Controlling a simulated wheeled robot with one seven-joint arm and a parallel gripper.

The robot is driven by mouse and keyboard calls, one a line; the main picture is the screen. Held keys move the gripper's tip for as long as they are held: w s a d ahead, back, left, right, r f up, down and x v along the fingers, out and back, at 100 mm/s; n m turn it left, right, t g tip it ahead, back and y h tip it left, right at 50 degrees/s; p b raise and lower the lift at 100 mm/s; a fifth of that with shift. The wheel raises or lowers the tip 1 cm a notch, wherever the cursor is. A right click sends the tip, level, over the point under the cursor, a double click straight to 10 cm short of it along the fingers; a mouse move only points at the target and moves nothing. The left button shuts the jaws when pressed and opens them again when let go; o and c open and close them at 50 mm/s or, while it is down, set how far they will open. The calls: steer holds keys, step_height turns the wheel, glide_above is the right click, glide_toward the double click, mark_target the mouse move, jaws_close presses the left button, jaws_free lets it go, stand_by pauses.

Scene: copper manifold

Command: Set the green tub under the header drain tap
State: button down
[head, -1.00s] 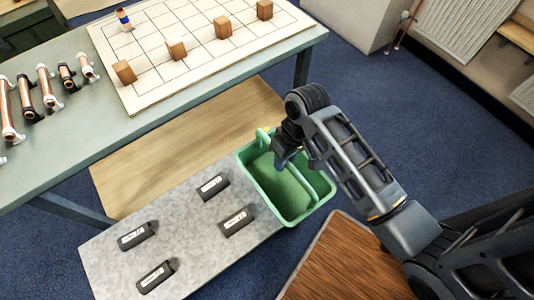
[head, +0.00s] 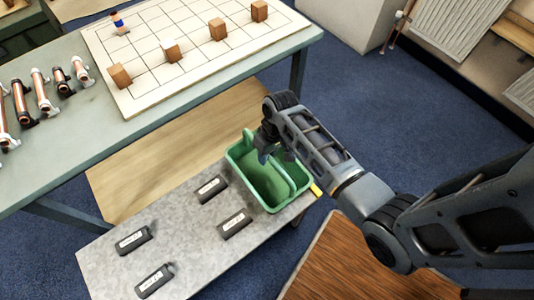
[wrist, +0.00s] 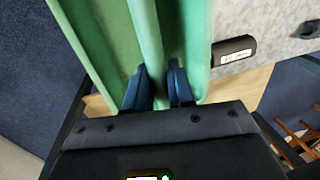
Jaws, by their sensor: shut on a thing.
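The green tub (head: 236,158) is an open rectangular bin with a handle across its middle. It is at the right end of the grey slab-topped low table; I cannot tell whether it rests there or hangs just above. My gripper (head: 268,155) reaches down into it from the right and is shut on its handle. In the wrist view the dark blue fingertips (wrist: 158,85) stand on either side of the green handle (wrist: 148,40), with the tub walls (wrist: 197,45) beyond. I cannot make out a header drain tap in either view.
Several black labelled blocks (head: 234,222) lie on the grey slab (head: 190,250) left of the tub. The bench (head: 200,85) behind holds a gridded board (head: 190,35) with wooden cubes and several copper pipe pieces (head: 42,92). A brown wooden top (head: 350,265) is at front right.

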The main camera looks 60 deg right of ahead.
steer(key=c, duration=1)
jaws_free()
steer(key=shift+f, duration=0.1)
steer(key=shift+o, duration=0.2)
step_height(320, 180, up, 12)
steer(key=d, duration=0.2)
steer(key=shift+s+p, duration=0.3)
steer(key=shift+s, duration=0.05)
steer(key=shift+s, duration=0.1)
